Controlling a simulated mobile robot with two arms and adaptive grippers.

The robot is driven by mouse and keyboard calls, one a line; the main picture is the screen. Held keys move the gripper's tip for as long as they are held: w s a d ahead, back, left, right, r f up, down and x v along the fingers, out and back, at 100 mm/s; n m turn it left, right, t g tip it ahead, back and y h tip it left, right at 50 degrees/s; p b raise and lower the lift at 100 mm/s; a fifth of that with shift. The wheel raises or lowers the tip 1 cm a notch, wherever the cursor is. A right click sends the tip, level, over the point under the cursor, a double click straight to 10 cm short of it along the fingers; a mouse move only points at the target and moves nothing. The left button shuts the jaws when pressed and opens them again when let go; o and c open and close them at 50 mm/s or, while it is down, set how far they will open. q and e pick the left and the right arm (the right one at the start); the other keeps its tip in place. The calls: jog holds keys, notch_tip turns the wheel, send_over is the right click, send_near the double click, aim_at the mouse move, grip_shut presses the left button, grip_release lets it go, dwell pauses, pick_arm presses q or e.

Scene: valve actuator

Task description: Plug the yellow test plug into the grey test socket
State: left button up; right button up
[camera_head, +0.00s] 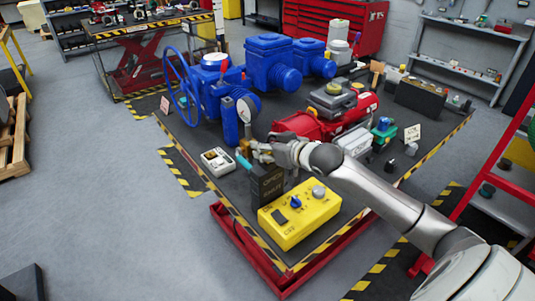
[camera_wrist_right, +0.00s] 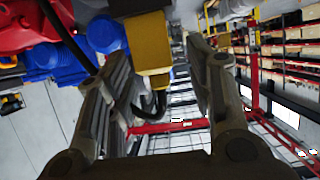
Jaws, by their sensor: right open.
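My right gripper (camera_head: 256,150) reaches in from the right over the workbench, above a dark box (camera_head: 267,186) with yellow lettering. In the right wrist view its fingers (camera_wrist_right: 162,58) are spread apart, with the yellow test plug (camera_wrist_right: 151,45) ahead between them and clear space towards the right finger. A dark cable curves below the plug. In the head view a small yellow piece (camera_head: 246,146) at the fingertips appears to be this plug, partly hidden. A grey round fitting (camera_head: 318,192) on the yellow box (camera_head: 300,215) may be the test socket; I cannot be sure. My left gripper is not in view.
A blue valve with a handwheel (camera_head: 178,88) and blue actuator housings (camera_head: 270,62) stand behind. A white meter (camera_head: 217,161) lies to the left. The striped bench edge (camera_head: 262,242) is in front.

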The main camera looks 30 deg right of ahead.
jog(key=c, duration=1.1)
grip_shut()
jog(key=shift+r, duration=0.15)
